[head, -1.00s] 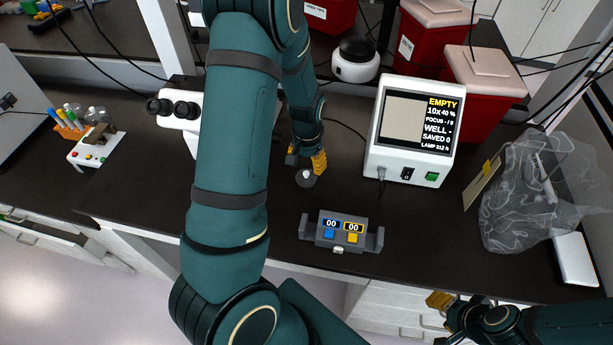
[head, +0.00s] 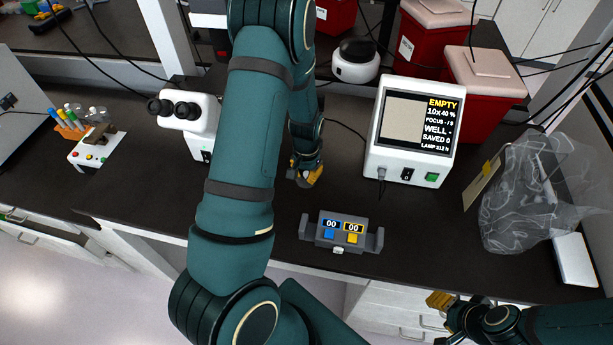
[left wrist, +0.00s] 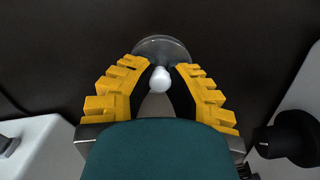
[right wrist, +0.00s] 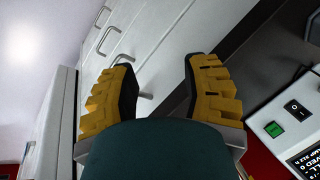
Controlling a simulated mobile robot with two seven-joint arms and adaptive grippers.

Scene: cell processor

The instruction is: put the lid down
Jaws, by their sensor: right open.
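The lid is a small clear round disc with a white knob. In the left wrist view the lid (left wrist: 160,46) is just beyond my fingertips, its knob between them. My left gripper (left wrist: 161,68) has its yellow fingers drawn in on both sides of the knob and looks shut on it. In the head view the left gripper (head: 305,173) is low over the dark bench and hides most of the lid. I cannot tell whether the lid touches the bench. My right gripper (right wrist: 162,62) is open and empty at the bench's front edge; it also shows in the head view (head: 455,302).
A grey holder with two counters (head: 340,232) stands in front of the left gripper. A white display device (head: 415,130) is to the right, a microscope (head: 190,112) to the left. A clear bag (head: 535,195) lies at the right. Bench between holder and gripper is clear.

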